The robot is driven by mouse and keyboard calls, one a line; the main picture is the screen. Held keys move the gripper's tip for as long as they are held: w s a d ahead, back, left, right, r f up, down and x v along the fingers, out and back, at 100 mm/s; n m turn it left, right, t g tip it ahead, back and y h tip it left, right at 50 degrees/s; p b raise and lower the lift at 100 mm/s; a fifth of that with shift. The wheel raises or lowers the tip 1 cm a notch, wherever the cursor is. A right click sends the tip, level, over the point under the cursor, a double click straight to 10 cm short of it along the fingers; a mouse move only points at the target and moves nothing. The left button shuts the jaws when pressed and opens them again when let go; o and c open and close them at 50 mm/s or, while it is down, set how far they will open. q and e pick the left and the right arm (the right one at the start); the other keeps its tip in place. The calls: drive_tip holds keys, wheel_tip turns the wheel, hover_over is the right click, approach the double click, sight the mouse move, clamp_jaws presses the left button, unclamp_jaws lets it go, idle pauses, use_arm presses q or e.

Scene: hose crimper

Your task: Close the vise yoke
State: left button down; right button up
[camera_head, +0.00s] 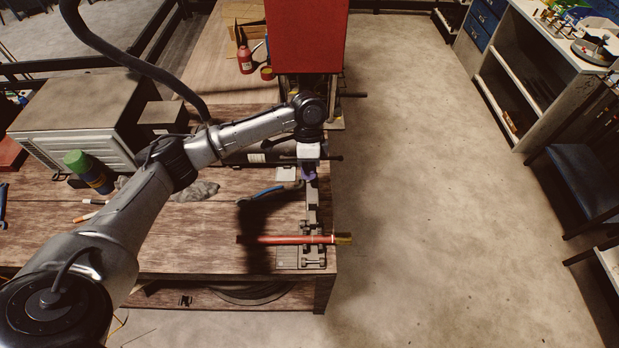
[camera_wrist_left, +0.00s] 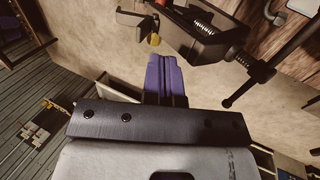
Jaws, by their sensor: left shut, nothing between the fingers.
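The vise (camera_wrist_left: 205,32) shows in the wrist view as a dark metal frame with a coiled spring on its screw and a long black handle bar (camera_wrist_left: 268,72). Its yoke seems to be part of this frame, but I cannot tell how far it is swung. My left gripper (camera_head: 308,175) is over the right edge of the workbench in the head view, by the vise, and hides part of it. Its purple fingers (camera_wrist_left: 165,75) are together and empty in the wrist view, close below the vise frame. I cannot tell whether they touch it. My right gripper is not in view.
The workbench (camera_head: 200,235) carries a red-handled tool (camera_head: 285,239) across its front right, blue-handled pliers (camera_head: 263,193) and a grey cloth (camera_head: 197,190). A tall red machine (camera_head: 306,35) stands behind. The floor (camera_head: 430,200) to the right is clear.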

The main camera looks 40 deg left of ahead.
sight(309, 197)
use_arm(q)
drive_tip(key=p+x, duration=0.1)
drive_tip(key=x, duration=0.7)
drive_tip(key=shift+f, duration=0.25)
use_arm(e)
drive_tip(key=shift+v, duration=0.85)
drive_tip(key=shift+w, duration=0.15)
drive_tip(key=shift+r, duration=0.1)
